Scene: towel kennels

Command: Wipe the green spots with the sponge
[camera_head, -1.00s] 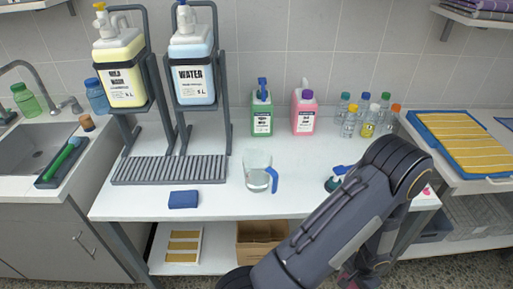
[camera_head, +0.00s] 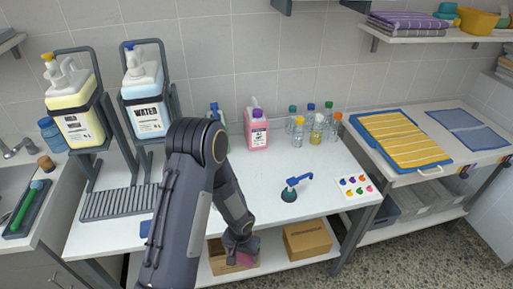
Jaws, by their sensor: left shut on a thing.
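My left gripper (camera_head: 238,247) hangs low beyond the front edge of the white table, fingers pointing down. It is shut on a small pink thing (camera_head: 244,259), which may be the sponge; the arm and wrist partly cover it. A blue block (camera_head: 145,228) lies on the table to the left, mostly hidden behind my arm. I cannot make out green spots on the table top. A white card (camera_head: 356,187) with several coloured dots lies at the table's right end. My right gripper is not in view.
A pink bottle (camera_head: 257,133) and several small bottles stand along the wall. Big dispensers in racks stand left. A yellow striped towel (camera_head: 400,140) lies on the right counter. Cardboard boxes (camera_head: 307,239) sit below.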

